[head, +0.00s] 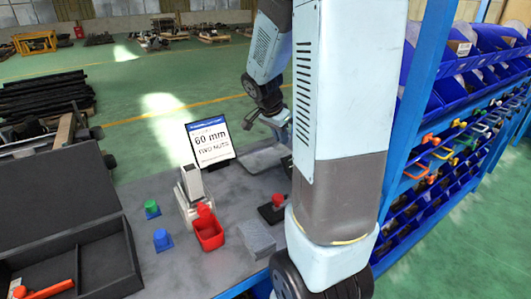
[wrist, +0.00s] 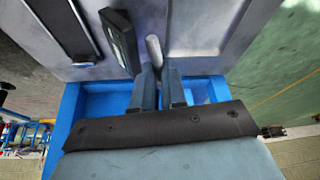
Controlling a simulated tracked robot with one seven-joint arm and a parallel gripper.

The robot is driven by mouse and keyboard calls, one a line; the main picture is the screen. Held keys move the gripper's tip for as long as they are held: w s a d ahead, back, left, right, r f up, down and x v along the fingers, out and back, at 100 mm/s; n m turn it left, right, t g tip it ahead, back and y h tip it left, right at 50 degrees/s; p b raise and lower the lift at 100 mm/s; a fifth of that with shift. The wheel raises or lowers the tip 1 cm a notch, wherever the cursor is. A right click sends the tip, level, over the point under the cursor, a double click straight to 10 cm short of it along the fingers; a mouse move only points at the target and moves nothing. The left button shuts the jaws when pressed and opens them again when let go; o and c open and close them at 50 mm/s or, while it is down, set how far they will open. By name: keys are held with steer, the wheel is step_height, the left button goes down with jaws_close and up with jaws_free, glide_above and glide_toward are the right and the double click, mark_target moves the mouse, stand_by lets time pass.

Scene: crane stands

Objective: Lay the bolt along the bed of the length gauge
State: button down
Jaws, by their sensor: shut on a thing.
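In the wrist view my gripper (wrist: 158,76) is shut on a grey, rod-like bolt (wrist: 154,47). The bolt sticks out beyond the fingertips, over the grey bench top. Its held end is hidden between the fingers. I cannot surely pick out the length gauge. A flat grey piece (head: 264,157) lies at the bench's far right, partly behind my arm. A dark-edged long piece (wrist: 65,28) lies at upper left in the wrist view.
A sign reading 60 mm, two nuts (head: 210,142) stands on the bench. An open dark case (head: 105,262) is left; blue-bin shelving (head: 425,95) is right.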

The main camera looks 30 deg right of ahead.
glide_toward(269, 157)
steer(key=shift+s+d+f, duration=0.25)
steer(key=shift+s+d, duration=0.15)
steer(key=shift+d, duration=0.15)
steer(key=shift+s+d+f, duration=0.25)
steer(key=shift+s+d, duration=0.1)
steer(key=shift+d, duration=0.2)
steer(key=shift+w+f, duration=0.6)
steer(key=shift+f, duration=0.05)
steer(key=f, duration=0.3)
steer(key=shift+w+f, duration=0.2)
steer(key=shift+w, duration=0.1)
